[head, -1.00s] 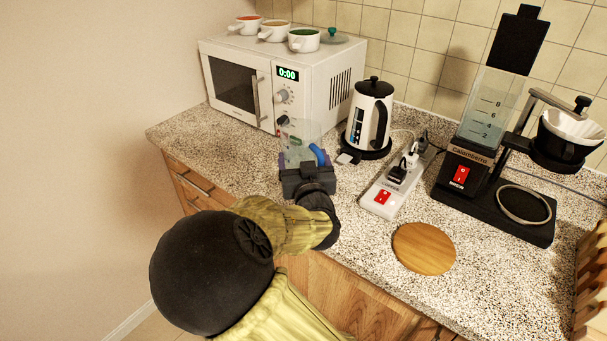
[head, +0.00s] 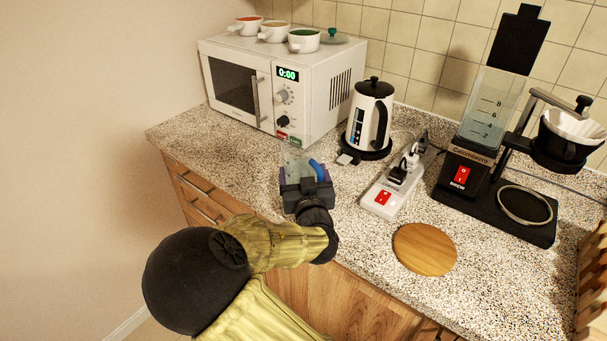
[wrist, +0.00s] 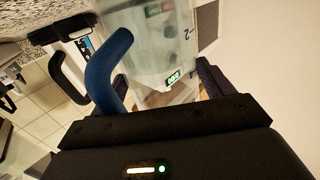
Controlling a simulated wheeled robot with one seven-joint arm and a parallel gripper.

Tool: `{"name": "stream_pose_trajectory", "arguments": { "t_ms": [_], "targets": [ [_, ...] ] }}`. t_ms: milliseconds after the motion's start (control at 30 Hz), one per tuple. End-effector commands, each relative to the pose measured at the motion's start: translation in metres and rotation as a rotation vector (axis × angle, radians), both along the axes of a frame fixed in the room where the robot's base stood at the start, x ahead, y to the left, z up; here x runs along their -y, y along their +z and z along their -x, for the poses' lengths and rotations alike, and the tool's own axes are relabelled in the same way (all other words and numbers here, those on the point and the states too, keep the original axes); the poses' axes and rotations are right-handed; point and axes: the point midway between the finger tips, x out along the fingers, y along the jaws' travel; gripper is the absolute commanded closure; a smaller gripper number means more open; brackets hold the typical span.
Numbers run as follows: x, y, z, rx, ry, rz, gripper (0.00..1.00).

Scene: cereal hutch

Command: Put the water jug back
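The water jug (head: 297,157) is clear, with a blue handle (head: 317,170). In the head view it is in front of the microwave, above the left part of the counter. My gripper (head: 306,188) is around the jug's near side, with a finger on either side, and appears shut on it. In the wrist view the clear jug wall (wrist: 155,50), with printed marks, fills the space beyond my gripper, and the blue handle (wrist: 107,75) stands at its left. One dark finger shows at the right; the jug's base is hidden in the head view.
The microwave (head: 238,80) stands behind, with small pots on top. The kettle (head: 370,115) and power strip (head: 392,188) are right of the jug. A round wooden board (head: 425,249) lies at the front. The coffee maker (head: 480,150) stands at the right. Counter left of the jug is clear.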

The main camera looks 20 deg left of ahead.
Motion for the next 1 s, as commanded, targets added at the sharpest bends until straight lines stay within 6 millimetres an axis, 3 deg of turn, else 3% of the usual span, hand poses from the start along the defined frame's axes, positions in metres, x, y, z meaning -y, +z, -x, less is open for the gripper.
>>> {"name": "stream_pose_trajectory", "arguments": {
  "t_ms": [33, 100, 467, 667, 1000],
  "targets": [
    [0.000, 0.000, 0.000, 0.000, 0.000, 0.000, 0.12],
    [0.000, 0.000, 0.000, 0.000, 0.000, 0.000, 0.00],
    [0.001, 0.003, 0.002, 0.000, 0.000, -0.001, 0.00],
    [0.011, 0.002, 0.027, -0.003, -0.001, -0.003, 0.00],
    [0.036, 0.002, 0.087, -0.003, 0.001, -0.003, 0.00]
  ]
}}
